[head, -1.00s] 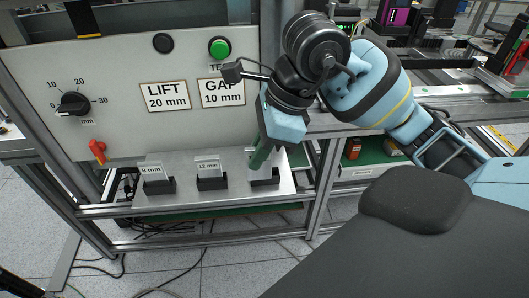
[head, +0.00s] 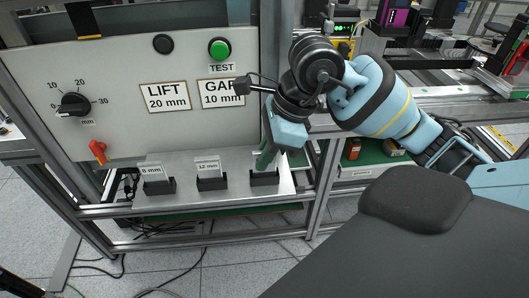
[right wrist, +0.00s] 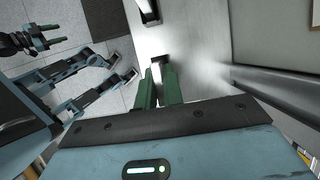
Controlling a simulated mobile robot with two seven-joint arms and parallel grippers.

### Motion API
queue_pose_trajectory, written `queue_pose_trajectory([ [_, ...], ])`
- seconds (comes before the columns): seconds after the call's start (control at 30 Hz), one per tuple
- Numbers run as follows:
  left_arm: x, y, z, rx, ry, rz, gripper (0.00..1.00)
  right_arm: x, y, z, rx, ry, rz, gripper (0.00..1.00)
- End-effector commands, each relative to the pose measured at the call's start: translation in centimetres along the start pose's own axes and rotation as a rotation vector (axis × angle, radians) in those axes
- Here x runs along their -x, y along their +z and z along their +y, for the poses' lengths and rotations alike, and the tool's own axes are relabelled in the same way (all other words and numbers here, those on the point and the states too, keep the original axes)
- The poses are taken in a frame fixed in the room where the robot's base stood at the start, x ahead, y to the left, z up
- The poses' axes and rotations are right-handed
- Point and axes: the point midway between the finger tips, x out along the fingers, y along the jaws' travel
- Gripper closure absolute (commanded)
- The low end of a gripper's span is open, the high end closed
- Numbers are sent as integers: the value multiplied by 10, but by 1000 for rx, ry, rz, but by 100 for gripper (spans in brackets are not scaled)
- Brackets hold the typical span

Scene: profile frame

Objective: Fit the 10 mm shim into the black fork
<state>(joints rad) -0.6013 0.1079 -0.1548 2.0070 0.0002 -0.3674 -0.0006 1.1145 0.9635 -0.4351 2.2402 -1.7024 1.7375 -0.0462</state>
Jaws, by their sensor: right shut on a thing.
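My right gripper (head: 265,160) points down at the rightmost black holder (head: 264,179) on the metal shelf. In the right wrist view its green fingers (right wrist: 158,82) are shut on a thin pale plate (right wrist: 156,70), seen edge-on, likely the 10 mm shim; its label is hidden. I cannot tell whether the plate still sits in the holder. My left gripper (right wrist: 48,37) shows small at the upper left of the right wrist view, its green fingers apart and empty. I cannot clearly make out the black fork.
The 8 mm shim (head: 152,171) and 12 mm shim (head: 208,168) stand in black holders to the left. Behind is a panel (head: 120,115) with a dial (head: 73,104), red lever (head: 97,150) and green button (head: 220,48). A metal post (head: 325,185) stands close to the right.

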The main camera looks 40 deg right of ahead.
Motion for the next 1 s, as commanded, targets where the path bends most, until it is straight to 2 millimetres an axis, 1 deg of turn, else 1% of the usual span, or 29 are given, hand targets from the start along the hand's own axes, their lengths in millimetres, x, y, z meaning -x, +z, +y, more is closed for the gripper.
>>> queue_pose_trajectory([
  [0.17, -3, 3, 0, 0, 0, -3, 49, -5, -2, 0, 0, 1, 0, 100],
  [0.2, -3, 1, 0, -1, 0, 1, 49, -4, -2, 0, 0, 0, 0, 86],
  [0.33, -5, -3, -1, -2, -1, 7, 49, -4, -1, 0, 0, 0, 0, 70],
  [0.67, -5, -4, -1, -2, -1, 8, 49, -4, -1, 0, 0, 1, -1, 70],
  [0.77, -4, -2, -1, -1, -1, 6, 49, 6, -1, -1, 0, -4, -2, 70],
  [1.0, -3, 5, 0, 1, 1, -8, 49, 44, -5, -4, -2, -4, -1, 70],
])
